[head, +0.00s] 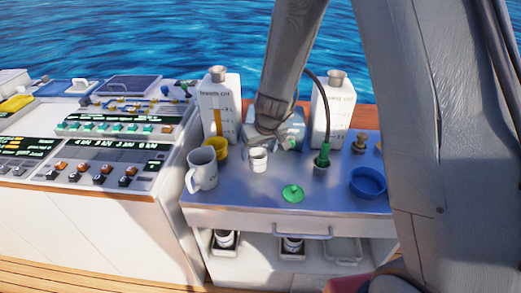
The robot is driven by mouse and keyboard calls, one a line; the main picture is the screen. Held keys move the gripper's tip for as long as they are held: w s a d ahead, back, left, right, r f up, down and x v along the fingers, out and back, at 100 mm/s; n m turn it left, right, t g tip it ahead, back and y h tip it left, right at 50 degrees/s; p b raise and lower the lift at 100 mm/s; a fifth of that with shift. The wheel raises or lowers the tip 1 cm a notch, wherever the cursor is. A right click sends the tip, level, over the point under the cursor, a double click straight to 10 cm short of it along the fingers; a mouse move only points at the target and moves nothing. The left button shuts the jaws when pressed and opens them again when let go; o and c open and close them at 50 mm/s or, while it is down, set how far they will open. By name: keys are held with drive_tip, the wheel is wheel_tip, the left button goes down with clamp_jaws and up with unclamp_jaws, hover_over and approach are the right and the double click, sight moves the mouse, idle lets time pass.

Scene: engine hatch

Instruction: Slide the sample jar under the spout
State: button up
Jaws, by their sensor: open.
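A small whitish jar (258,161), which looks like the sample jar, stands upright on the blue-grey counter (245,197). My gripper (268,139) is right behind and above the jar, open. It overlaps the jar's back edge in the picture, and I cannot tell whether it touches. A green nozzle (323,155) on a dark hose points down over a small cup at the right; it may be the spout. A pale blue box (291,131) behind my gripper is partly hidden, so a spout there cannot be made out.
A green lid (292,193) lies in front, and a blue bowl (367,183) stands right. White jugs (219,105) line the back. The counter's front middle is mostly clear.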

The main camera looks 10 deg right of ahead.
drive_tip(key=shift+b+x, duration=0.7)
drive_tip(key=shift+x, duration=0.65)
drive_tip(key=shift+c, duration=0.3)
drive_tip(key=c, duration=1.3)
drive_tip(key=shift+w+d+p, duration=0.15)
drive_tip(key=shift+w+p, duration=0.45)
drive_tip(key=shift+w, duration=0.9)
drive_tip(key=o, duration=1.4)
drive_tip(key=shift+c, duration=0.2)
drive_tip(key=p+v, duration=0.4)
drive_tip(key=v, duration=0.3)
drive_tip(key=shift+r, duration=0.35)
